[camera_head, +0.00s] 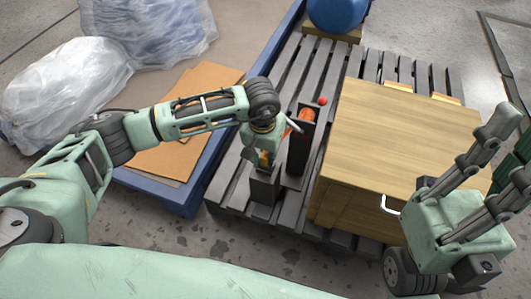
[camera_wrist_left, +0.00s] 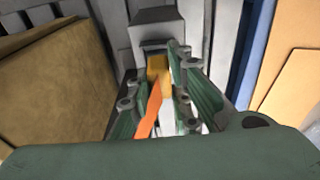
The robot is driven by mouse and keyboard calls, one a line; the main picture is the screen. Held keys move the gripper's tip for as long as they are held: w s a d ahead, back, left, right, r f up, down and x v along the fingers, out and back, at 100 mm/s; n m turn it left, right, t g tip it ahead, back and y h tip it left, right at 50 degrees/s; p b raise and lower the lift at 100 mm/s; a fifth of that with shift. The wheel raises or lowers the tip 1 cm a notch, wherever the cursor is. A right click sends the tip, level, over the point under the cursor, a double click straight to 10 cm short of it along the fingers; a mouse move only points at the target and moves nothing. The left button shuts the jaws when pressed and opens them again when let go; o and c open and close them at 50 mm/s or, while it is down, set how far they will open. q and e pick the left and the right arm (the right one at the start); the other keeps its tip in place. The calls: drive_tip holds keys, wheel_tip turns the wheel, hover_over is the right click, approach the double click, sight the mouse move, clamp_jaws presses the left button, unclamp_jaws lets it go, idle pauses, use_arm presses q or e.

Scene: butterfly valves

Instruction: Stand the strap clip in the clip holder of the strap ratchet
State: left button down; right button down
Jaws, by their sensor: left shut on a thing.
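My left gripper (camera_head: 263,163) points down and is shut on the yellow strap clip (camera_head: 264,158). The clip also shows between the fingers in the left wrist view (camera_wrist_left: 158,68), with an orange strap (camera_wrist_left: 150,110) running back from it. The clip is just above or at the dark box-shaped clip holder (camera_head: 264,186); the holder's grey top also shows in the wrist view (camera_wrist_left: 153,30). I cannot tell whether the clip's end is inside. The strap ratchet (camera_head: 300,145) has dark uprights, an orange strap roll and a red knob. My right gripper (camera_head: 510,155) is open and empty, at the right.
A wooden box (camera_head: 385,135) stands right of the ratchet on the grey slatted pallet (camera_head: 228,190). A blue-edged platform (camera_head: 160,193) with cardboard sheets (camera_head: 195,90) lies left. Plastic-wrapped bundles (camera_head: 65,95) lie behind my left arm. A blue round object (camera_head: 337,12) is at the back.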

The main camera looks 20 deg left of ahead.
use_arm(q)
drive_tip(key=shift+f+b, duration=0.35)
drive_tip(key=shift+b, duration=0.15)
idle(0.4)
drive_tip(key=c, duration=1.8)
unclamp_jaws()
drive_tip(key=shift+o, duration=1.3)
